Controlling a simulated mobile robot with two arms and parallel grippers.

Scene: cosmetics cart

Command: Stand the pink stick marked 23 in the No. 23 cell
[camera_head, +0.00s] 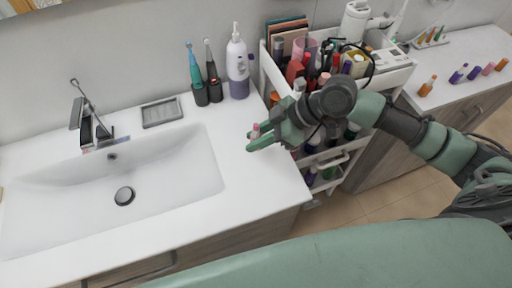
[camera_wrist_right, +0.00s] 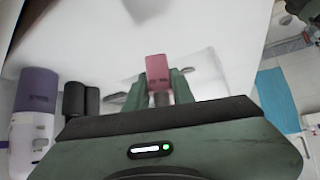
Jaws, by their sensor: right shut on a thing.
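My right gripper (camera_head: 257,138) is over the white washbasin counter, left of the cart. It is shut on a small pink stick (camera_head: 256,130). In the right wrist view the pink stick (camera_wrist_right: 157,68) stands up between the fingers (camera_wrist_right: 158,95), with a grey lower part at the jaws. Faint dark marks show on the pink part, but I cannot read a number. A small rack (camera_head: 432,40) with several coloured sticks stands at the back of the right counter. Its cell numbers are too small to read. My left gripper is not in view.
The cosmetics cart (camera_head: 385,82), full of bottles, stands beneath and behind my right arm. A white-purple bottle (camera_head: 237,68) and two toothbrushes stand at the wall. The sink (camera_head: 150,175) lies left.

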